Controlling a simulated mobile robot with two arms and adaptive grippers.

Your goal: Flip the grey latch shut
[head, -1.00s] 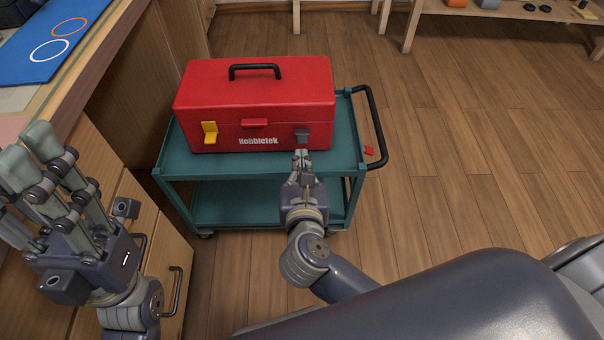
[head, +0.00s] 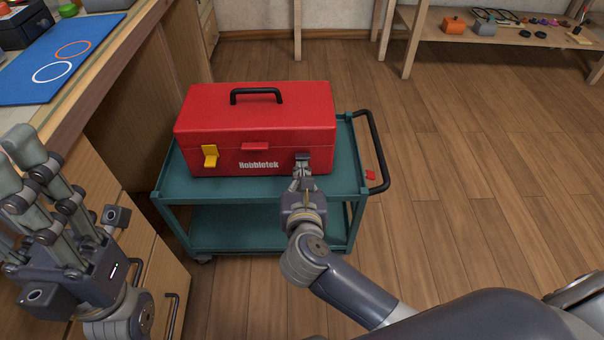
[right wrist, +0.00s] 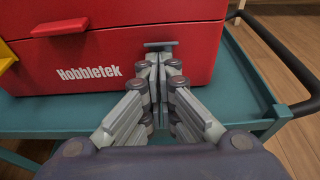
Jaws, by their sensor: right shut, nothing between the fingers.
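The grey latch (head: 302,157) is on the front right of the red toolbox (head: 205,109). In the right wrist view its flat grey edge (right wrist: 161,44) shows just above my fingertips; the rest is hidden, and I cannot tell if it lies flat. My right gripper (head: 302,172) is shut and empty, its fingertips at the latch's lower edge, close to or touching it. It also shows in the right wrist view (right wrist: 158,66). My left gripper (head: 22,172) is open and empty at the far left, beside the bench.
A yellow latch (head: 210,155) sticks out on the toolbox's front left, with a red catch (head: 255,146) at centre. The toolbox stands on a teal cart (head: 340,178) with a black handle (head: 376,150). A wooden bench with drawers (head: 100,184) is at left; open floor lies right.

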